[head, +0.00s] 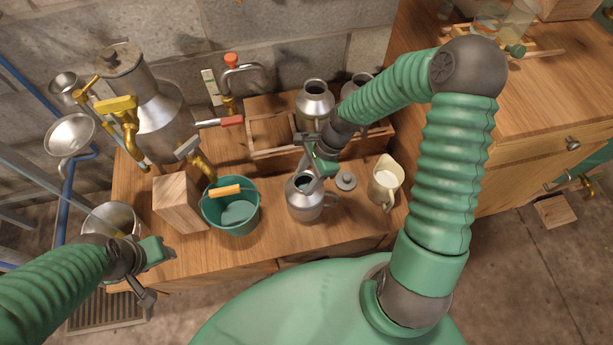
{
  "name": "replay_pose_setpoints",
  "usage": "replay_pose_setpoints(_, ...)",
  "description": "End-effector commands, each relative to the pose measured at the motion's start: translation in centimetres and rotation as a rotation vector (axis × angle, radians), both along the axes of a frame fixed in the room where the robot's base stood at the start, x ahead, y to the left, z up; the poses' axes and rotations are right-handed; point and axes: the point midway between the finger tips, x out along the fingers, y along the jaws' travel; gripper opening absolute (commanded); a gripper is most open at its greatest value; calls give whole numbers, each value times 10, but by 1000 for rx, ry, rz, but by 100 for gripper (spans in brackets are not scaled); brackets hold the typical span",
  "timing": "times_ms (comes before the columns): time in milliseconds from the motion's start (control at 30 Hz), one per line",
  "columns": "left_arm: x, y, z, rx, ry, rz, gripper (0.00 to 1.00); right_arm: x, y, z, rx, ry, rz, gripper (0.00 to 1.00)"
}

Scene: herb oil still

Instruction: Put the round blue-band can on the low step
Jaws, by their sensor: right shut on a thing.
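A round metal can (305,208) with a side handle stands on the wooden bench, right of the teal bucket. My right gripper (318,168) reaches down from the upper right and is shut at the can's neck, hiding part of its mouth. No blue band can be made out on this can. Two more metal cans, one in front (314,103) and one partly behind my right arm (356,85), stand on a raised wooden step (265,104) at the back. My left gripper (155,272) is open and empty over the bench's front left corner.
A teal bucket (231,212) and a wooden block (178,205) stand left of the can. A small lid (346,181) and a cream jug (384,184) are to its right. The large metal still (160,115) with brass taps stands back left. Bare bench shows in front of the can.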

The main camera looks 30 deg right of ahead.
Motion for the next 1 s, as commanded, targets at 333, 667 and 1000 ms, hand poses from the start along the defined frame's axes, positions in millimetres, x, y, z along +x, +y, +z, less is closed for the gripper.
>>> replay_pose_setpoints(333,0,0,0,0,0,0,50,0,0,0,0,1,0,75)
replay_pose_setpoints(667,0,0,17,0,0,0,50,-1,-9,26,-2,0,-1,75)
replay_pose_setpoints(1000,0,0,57,0,0,0,50,-4,-40,101,-1,-2,-3,75)
